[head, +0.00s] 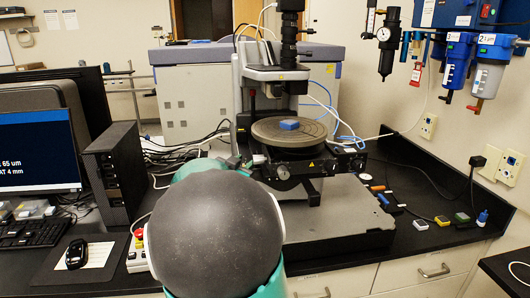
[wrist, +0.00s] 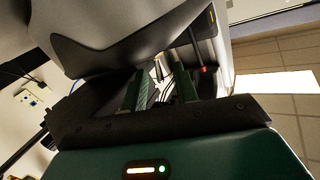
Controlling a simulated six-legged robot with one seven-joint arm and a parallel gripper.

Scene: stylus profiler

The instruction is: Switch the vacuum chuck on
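The profiler's round chuck (head: 265,132) sits on the stage below the microscope column, with a small blue block (head: 289,124) on it. I cannot make out which part is the vacuum switch. A small white control box (head: 137,262) with a red button stands left of my arm and is partly hidden by it. In the wrist view, my gripper (wrist: 163,88) has its two green fingers apart, with a gap and nothing seen held between them. A small red spot (wrist: 204,69) shows just beyond the right finger. In the head view my arm hides most of the gripper.
A monitor (head: 38,160), keyboard (head: 35,232) and black mouse (head: 76,255) are at the left, beside a black tower (head: 115,172). Several small items lie on the black bench at right. Filters (head: 490,62) and a gauge (head: 383,34) hang on the right wall.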

